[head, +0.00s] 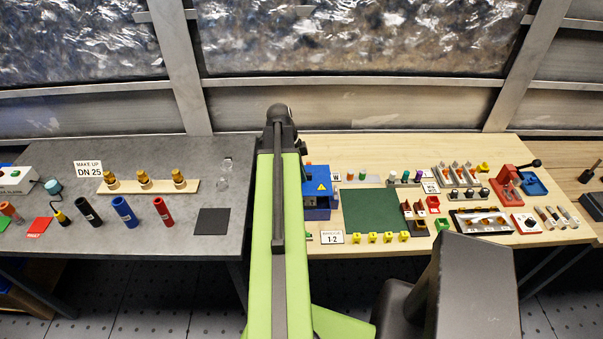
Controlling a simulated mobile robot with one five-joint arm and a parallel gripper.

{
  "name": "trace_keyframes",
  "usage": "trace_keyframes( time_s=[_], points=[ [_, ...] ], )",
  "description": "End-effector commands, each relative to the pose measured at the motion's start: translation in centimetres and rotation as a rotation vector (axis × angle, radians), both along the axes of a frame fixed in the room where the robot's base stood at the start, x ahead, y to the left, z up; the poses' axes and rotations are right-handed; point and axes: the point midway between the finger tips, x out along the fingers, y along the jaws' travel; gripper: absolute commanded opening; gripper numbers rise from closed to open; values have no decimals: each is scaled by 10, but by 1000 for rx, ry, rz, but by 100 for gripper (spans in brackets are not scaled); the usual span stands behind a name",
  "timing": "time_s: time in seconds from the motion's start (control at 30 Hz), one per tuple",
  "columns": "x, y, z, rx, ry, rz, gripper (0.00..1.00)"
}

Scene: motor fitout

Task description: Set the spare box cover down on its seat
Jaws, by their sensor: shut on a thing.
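A blue box-like thing (316,182) with a yellow warning triangle on its face shows just right of my arm, at the left end of the wooden bench. A darker blue part (318,213) shows right below it. I cannot tell whether the upper part is the spare cover, nor whether it touches the lower part. The left side of both is hidden by my arm. My gripper is not visible; my raised green arm blocks the view there.
A dark green mat (372,218) lies right of the blue thing, with several yellow pieces (388,237) along its front. A grey bench (140,210) with bottles and brass fittings stands at left. A red press (507,184) and blue tray (535,184) stand at right.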

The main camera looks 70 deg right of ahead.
Motion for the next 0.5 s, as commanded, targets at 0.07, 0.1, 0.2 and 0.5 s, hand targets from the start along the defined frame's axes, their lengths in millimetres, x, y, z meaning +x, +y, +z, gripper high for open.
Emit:
trace_keyframes(
  time_s=[0.07,0.1,0.2,0.5],
  points=[
    [-1,-1,-3,0,0,-2,0],
    [-1,-1,-5,0,0,-2,0],
    [-2,-1,-12,0,0,-3,0],
    [-1,-1,-46,0,0,-2,0]
  ],
)
